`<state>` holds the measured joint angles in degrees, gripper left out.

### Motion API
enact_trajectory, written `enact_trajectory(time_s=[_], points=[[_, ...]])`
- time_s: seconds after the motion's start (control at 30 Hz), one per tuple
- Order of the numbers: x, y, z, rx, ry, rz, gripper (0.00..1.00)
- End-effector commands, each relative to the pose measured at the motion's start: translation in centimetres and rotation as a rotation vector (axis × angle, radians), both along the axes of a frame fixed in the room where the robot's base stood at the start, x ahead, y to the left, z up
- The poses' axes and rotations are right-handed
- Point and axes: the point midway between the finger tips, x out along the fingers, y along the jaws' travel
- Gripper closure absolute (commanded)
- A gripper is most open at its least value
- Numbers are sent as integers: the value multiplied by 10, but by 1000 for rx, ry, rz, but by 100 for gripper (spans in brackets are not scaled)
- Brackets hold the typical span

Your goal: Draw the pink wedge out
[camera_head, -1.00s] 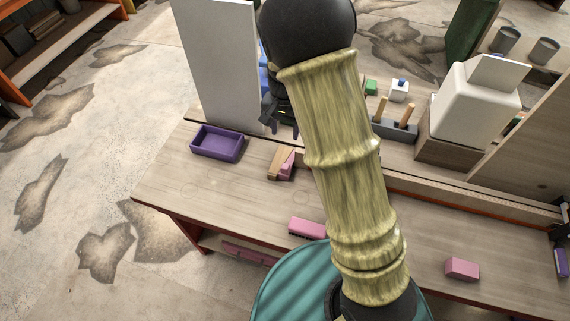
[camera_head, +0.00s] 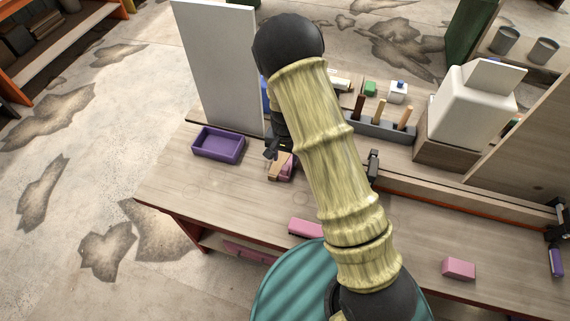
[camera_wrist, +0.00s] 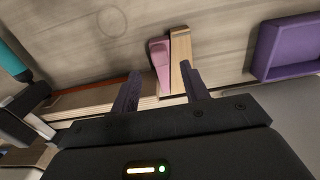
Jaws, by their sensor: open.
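The pink wedge (camera_wrist: 160,66) stands against a light wooden block (camera_wrist: 181,62) in the wrist view, at the edge of a wooden ledge. In the head view the wedge (camera_head: 287,171) and wooden block (camera_head: 273,172) are partly hidden by my gripper (camera_head: 279,155). My gripper (camera_wrist: 161,72) is open and empty. In the wrist view its dark fingers lie to either side of the wedge, with the right fingertip overlapping the wooden block. I cannot tell how far the fingertips are from the wedge in depth.
A purple tray (camera_head: 218,145) sits left of the wedge. A pink block (camera_head: 305,228) lies near the bench's front edge, another (camera_head: 459,269) far right. A tall white panel (camera_head: 215,65) stands behind the tray. A tool holder (camera_head: 375,125) stands at the back right. The bench front is mostly clear.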

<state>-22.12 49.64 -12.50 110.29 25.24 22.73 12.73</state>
Motion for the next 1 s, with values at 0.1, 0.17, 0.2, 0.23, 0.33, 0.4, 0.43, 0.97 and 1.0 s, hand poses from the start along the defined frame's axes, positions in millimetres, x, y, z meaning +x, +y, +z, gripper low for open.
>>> enact_trajectory(time_s=[0.1, 0.17, 0.2, 0.23, 0.33, 0.4, 0.43, 0.97, 1.0], points=[[0, -1, -18, -1, 4, -2, 55], [-1, -1, -27, -1, 4, -2, 55], [-1, -1, -32, -1, 4, -1, 55], [0, -1, -36, -1, 4, -1, 55], [0, 0, -47, 0, 1, -1, 55], [0, 0, -52, 1, 2, -1, 55], [0, 0, -53, 0, 1, -1, 55], [0, 0, -55, 0, 0, 0, 98], [0, 0, -55, 0, 0, 0, 100]])
